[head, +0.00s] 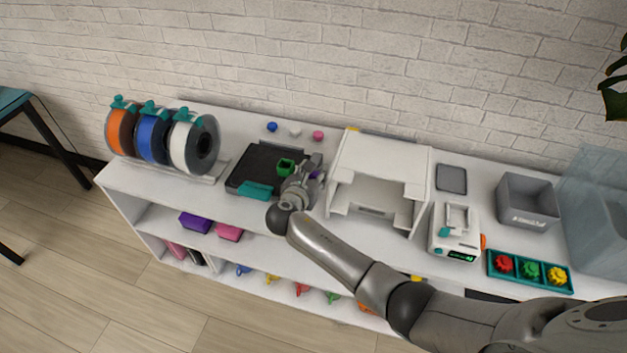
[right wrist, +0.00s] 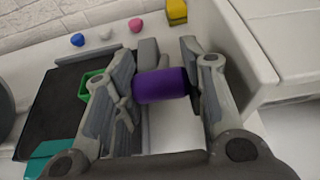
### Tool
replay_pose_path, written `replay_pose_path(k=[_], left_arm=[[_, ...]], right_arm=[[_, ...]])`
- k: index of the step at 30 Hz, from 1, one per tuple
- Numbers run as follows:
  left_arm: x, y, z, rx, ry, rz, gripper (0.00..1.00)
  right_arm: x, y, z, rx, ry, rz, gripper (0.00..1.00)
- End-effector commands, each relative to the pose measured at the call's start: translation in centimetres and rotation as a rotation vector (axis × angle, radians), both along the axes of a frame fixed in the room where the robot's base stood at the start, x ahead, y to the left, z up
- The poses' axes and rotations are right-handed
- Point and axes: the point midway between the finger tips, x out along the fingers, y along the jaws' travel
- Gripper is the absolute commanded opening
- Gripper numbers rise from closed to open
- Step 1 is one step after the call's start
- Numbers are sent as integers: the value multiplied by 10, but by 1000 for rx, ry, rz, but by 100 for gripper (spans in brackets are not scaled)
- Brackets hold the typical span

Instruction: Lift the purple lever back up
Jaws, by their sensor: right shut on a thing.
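The purple lever (right wrist: 162,86) is a short, thick purple cylinder. In the right wrist view it lies crosswise between the two fingers of my right gripper (right wrist: 168,52), which is shut on it. In the head view my right gripper (head: 307,168) is at the right side of the black plate, and only a small bit of the purple lever (head: 317,174) shows past the fingers. The lever's mount is hidden by the gripper. My left gripper is not in view.
The black plate (head: 265,163) carries a green open box (head: 285,166) and a teal part (head: 255,189). A white open-fronted housing (head: 385,160) stands close to the gripper's right. Filament spools (head: 187,143) stand at the left. Small balls lie behind the plate.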

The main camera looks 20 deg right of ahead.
Motion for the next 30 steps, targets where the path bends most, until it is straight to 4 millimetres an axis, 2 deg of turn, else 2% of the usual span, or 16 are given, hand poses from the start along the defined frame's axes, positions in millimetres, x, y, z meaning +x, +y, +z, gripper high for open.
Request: replay_pose_path(k=[1, 3, 23, 24, 26, 30], left_arm=[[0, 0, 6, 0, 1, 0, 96], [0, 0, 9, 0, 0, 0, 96], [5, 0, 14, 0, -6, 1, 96], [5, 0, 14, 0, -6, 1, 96], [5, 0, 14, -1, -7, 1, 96], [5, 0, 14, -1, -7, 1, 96]], right_arm=[[5, -3, 11, -6, -10, -1, 0], [7, -4, 13, -6, -12, -1, 0], [12, -7, 18, -7, -15, 0, 0], [12, -7, 18, -8, -15, -1, 43], [12, -7, 17, -7, -13, -1, 48], [11, -7, 15, -5, -10, 0, 48]])
